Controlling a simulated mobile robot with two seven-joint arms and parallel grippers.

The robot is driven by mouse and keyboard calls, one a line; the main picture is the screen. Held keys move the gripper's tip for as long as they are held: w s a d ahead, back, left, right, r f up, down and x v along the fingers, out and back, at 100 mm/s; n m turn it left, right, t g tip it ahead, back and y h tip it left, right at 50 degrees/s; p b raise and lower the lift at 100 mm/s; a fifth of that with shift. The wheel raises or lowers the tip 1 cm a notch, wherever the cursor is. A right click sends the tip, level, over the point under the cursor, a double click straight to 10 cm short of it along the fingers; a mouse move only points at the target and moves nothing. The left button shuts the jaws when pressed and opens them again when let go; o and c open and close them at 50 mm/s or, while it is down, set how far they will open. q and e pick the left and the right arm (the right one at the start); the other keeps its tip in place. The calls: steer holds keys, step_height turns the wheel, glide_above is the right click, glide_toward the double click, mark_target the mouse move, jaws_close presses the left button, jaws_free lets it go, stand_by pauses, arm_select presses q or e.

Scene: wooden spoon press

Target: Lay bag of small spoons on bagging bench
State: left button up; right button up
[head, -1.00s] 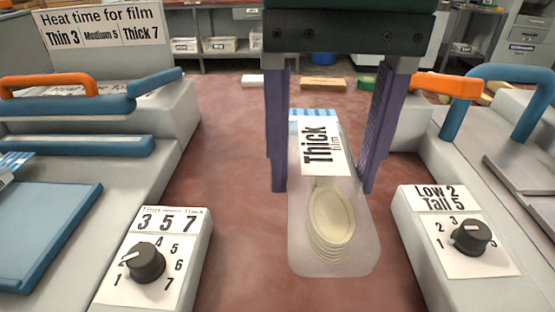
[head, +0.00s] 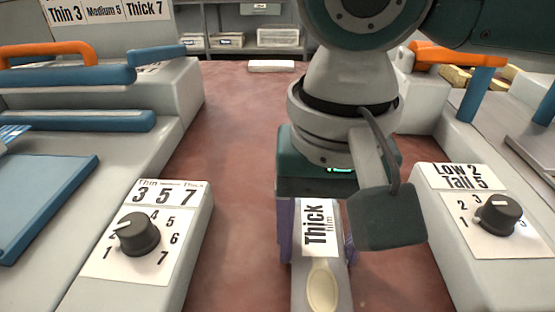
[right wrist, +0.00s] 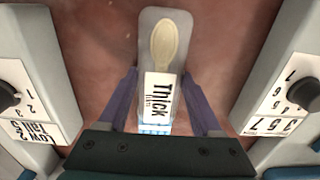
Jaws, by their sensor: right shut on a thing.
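The bag of small spoons (head: 322,285) is a clear narrow bag with a "Thick film" label and pale wooden spoons. It shows in the lower middle of the head view, cut off by the bottom edge. In the right wrist view the bag (right wrist: 163,42) lies lengthwise over the red-brown surface; I cannot tell whether it touches that surface. My right gripper (right wrist: 160,76) is shut on the bag, its purple fingers along both sides near the label. In the head view my right gripper (head: 317,250) is partly hidden by its own wrist. My left gripper is not in view.
A grey machine with a blue plate (head: 40,200) and dial (head: 138,234) stands left. Another with a dial (head: 498,214) stands right. Between them the red-brown surface (head: 235,150) is clear. A white block (head: 271,66) and shelf bins (head: 278,38) are at the back.

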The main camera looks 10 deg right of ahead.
mark_target(319, 244)
steer(key=shift+f, duration=0.1)
steer(key=o, duration=1.3)
steer(key=shift+o, duration=0.2)
step_height(319, 244, up, 12)
steer(key=p, duration=0.3)
steer(key=shift+r+p, duration=0.2)
steer(key=shift+p, duration=0.2)
